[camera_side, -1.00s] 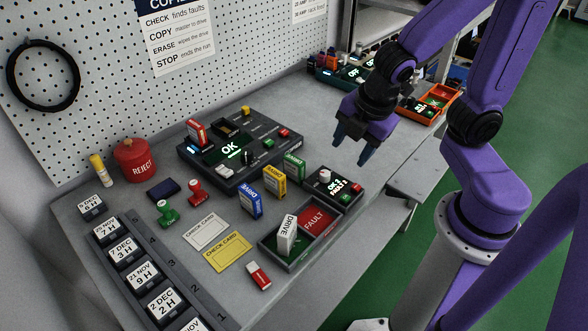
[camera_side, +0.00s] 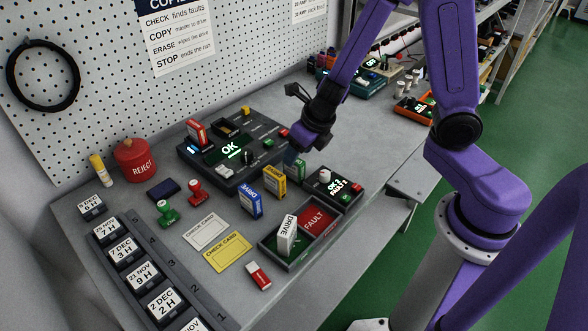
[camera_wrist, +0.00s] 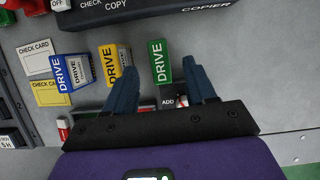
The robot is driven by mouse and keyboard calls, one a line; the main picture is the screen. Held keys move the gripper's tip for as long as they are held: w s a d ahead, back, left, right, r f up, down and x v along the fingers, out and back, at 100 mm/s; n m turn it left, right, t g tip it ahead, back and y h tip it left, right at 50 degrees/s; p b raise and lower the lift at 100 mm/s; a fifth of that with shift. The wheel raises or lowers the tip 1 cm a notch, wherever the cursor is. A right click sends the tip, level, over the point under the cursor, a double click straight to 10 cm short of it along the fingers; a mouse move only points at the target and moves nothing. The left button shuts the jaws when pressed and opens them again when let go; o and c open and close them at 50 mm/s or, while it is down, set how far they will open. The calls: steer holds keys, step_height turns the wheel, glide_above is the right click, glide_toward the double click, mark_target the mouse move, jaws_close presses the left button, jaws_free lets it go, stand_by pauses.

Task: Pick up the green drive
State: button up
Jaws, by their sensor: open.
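The green drive (camera_wrist: 159,62) stands upright on the grey table in the wrist view, its label toward the camera. My gripper (camera_wrist: 158,73) is open, with one blue finger on either side of the green drive in the picture. The left finger overlaps the yellow drive (camera_wrist: 107,62).
The yellow drive stands close to the left, then a blue drive (camera_side: 250,203). A dark copier panel (camera_side: 197,150) lies behind. A small tester box (camera_side: 345,196) and a tray (camera_side: 268,243) holding a white drive stand in front. A yellow check card (camera_side: 227,251) lies flat.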

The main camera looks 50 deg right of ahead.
mark_target(294, 170)
steer(key=shift+x, duration=2.2)
jaws_close()
